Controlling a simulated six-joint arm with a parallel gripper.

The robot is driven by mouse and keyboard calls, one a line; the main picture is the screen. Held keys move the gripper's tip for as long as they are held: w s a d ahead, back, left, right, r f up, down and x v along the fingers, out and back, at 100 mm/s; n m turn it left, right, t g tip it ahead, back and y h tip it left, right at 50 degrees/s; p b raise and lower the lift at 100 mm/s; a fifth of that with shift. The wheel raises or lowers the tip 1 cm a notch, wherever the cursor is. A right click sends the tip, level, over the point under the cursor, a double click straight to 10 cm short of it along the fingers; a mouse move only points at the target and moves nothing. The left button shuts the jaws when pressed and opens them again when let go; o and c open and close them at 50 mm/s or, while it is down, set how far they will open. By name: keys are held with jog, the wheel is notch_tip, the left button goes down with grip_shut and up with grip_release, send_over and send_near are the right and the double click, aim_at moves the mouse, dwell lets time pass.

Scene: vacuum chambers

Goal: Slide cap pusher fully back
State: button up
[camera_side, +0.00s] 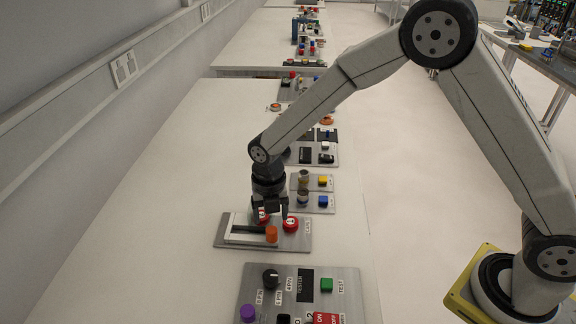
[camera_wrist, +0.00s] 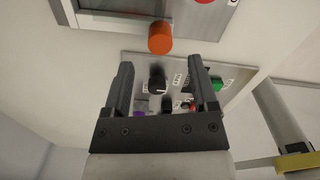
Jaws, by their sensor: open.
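The cap pusher shows as an orange cylindrical knob (camera_side: 271,234) at the right end of a dark slot with a white frame (camera_side: 228,230), on a grey panel (camera_side: 305,241). In the wrist view the orange knob (camera_wrist: 160,38) appears just past the fingertips, roughly centred between them. My gripper (camera_side: 271,214) points down over the back part of the panel, close behind the knob in the side view. In the wrist view my gripper (camera_wrist: 160,66) is open with nothing between its fingers. Whether a finger touches the knob or panel cannot be told.
A red button (camera_side: 291,224) sits right of my gripper, and another red one (camera_side: 263,216) is partly hidden by it. A control panel (camera_side: 348,285) with a black dial (camera_side: 270,279) and green button (camera_side: 326,285) lies nearer the camera. The table's left side is clear.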

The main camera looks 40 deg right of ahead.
aim_at(271, 229)
jog(key=shift+f, duration=2.95)
grip_shut()
